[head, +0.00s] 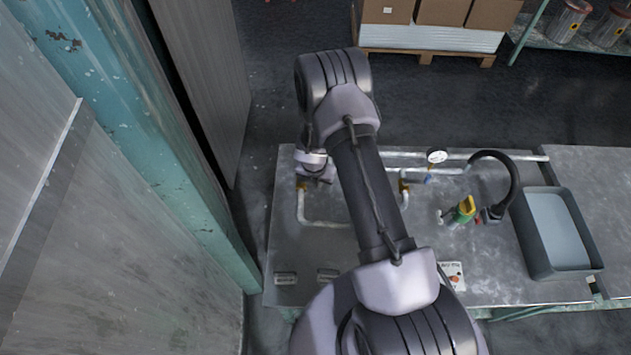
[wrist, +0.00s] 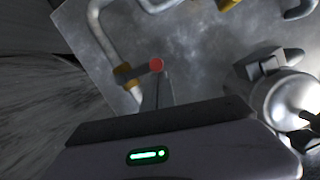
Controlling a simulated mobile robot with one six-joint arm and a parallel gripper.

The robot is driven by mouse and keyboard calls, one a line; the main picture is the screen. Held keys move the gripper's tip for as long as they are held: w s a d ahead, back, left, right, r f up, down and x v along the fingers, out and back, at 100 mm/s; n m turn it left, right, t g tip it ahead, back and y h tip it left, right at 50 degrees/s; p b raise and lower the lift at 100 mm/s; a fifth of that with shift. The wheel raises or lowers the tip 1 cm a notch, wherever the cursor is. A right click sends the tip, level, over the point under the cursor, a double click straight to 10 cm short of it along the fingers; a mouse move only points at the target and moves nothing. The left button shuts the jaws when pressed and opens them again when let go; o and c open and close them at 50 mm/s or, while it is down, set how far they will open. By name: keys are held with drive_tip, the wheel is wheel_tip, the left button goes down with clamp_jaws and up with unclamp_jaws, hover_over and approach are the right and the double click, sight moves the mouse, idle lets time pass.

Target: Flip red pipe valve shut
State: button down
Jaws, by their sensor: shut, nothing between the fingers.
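The red part of the pipe valve (wrist: 156,64) shows in the wrist view as a small round red end on a short grey stem, beside a brass fitting (wrist: 123,76) on a pale pipe. My gripper (wrist: 158,92) is shut and empty, with its narrow fingers just below the red end in the wrist view. I cannot tell whether they touch it. In the head view my gripper (head: 318,178) is over the left part of the bench, close to a brass fitting (head: 301,186). The red valve end is hidden there.
The metal bench (head: 400,290) carries pale pipes (head: 325,223), a pressure gauge (head: 436,156), a green and yellow item (head: 463,210), a black hose (head: 510,170) and a grey bin (head: 535,262). A wall with a teal post (head: 150,150) stands left of the bench.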

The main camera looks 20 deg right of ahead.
drive_tip(key=shift+w+d+p, duration=0.3)
drive_tip(key=shift+d+p, duration=0.05)
drive_tip(key=shift+d, duration=0.05)
idle(0.5)
drive_tip(key=shift+w, duration=0.1)
